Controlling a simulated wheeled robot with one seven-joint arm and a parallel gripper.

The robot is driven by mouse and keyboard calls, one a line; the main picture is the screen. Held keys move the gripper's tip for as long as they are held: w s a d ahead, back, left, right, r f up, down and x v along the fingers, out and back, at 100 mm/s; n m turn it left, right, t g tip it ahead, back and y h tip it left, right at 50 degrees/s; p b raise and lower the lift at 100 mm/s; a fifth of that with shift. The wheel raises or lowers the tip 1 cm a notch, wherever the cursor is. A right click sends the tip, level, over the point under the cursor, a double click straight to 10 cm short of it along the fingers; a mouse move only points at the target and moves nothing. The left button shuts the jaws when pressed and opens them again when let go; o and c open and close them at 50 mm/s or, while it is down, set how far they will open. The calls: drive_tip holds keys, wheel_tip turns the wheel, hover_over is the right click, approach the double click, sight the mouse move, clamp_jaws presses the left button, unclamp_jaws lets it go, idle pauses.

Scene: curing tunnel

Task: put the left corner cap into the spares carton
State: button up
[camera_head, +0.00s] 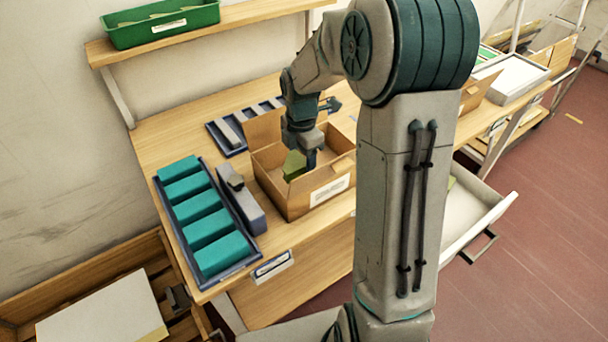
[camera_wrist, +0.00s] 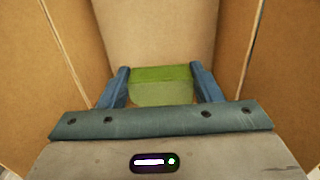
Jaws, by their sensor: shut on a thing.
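My gripper (camera_head: 303,158) points down inside the open cardboard carton (camera_head: 309,203), which has a white label on its front. It is shut on a yellow-green piece, the corner cap (camera_head: 294,165), at the carton's left part. In the wrist view the cap (camera_wrist: 162,86) sits between the two blue fingers (camera_wrist: 163,88), with cardboard walls on both sides and the carton's bare inside beyond. Whether the cap touches the carton's floor I cannot tell.
A blue tray of teal blocks (camera_head: 256,252) and a grey device (camera_head: 241,203) stand left of the carton. A slotted dark rack (camera_head: 217,141) lies behind it. A green bin (camera_head: 160,24) sits on the shelf above. An open drawer (camera_head: 490,212) juts out at right.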

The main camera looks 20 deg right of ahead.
sight(301, 156)
drive_tip(key=shift+f, duration=3.2)
drive_tip(key=shift+f, duration=0.1)
drive_tip(key=o, duration=0.9)
drive_tip(key=shift+o, duration=0.2)
wheel_tip(301, 156, up, 12)
drive_tip(key=shift+r, duration=0.1)
